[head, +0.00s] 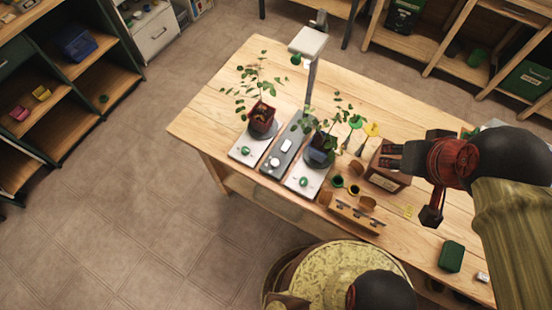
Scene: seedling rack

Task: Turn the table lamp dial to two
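The table lamp stands on the wooden table in the head view. Its pale square head (307,42) is held up on a grey post (311,85). Its long grey base (289,143) lies between two white plates and carries a pale switch-like piece (286,144) and a small round pale dial (275,161) near its front end. The dial's marks are too small to read.
Potted plants (263,116) (319,147) stand on white plates (246,149) (305,181) with green knobs, flanking the base. A brown box (387,180), small pots (367,204), a wooden rack (352,215) and a green box (451,256) are further right. The table's left end is clear.

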